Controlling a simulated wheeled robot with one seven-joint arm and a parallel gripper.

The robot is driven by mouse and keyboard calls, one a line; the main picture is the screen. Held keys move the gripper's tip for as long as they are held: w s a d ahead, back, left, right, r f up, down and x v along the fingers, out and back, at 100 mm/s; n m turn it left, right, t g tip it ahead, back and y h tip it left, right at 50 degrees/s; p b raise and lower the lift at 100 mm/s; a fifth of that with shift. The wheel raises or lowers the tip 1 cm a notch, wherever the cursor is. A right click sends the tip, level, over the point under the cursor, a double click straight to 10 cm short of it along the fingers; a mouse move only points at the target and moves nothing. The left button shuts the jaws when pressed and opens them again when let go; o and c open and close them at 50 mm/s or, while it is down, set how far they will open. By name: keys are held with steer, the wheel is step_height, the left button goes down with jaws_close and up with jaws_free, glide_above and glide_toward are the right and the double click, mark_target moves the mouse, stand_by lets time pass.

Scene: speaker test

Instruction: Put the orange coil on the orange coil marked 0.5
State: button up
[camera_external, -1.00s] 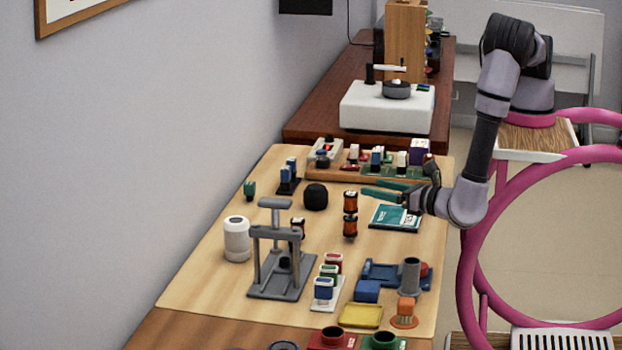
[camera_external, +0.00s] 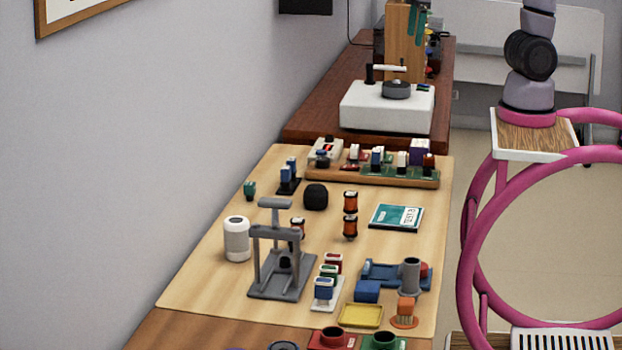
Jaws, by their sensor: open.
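No 0.5 mark is readable at this size. Another coil-like piece (camera_external: 298,225) is partly hidden behind the grey press.
A grey press (camera_external: 283,250) stands left of the stack, and a black rounded object (camera_external: 315,196) is behind it. A teal book (camera_external: 397,217) lies to the right. A wooden rack (camera_external: 400,178) with several small parts is at the back. Bare table surrounds the stack.

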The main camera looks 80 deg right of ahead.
steer(key=s+d+r+m+t+y, duration=0.3)
steer(key=s+r+m+t, duration=0.2)
steer(key=s+r+m, duration=0.3)
steer(key=shift+d+r+t+y, duration=0.2)
steer(key=shift+r+t+y, duration=0.1)
steer(key=shift+t+y, duration=0.1)
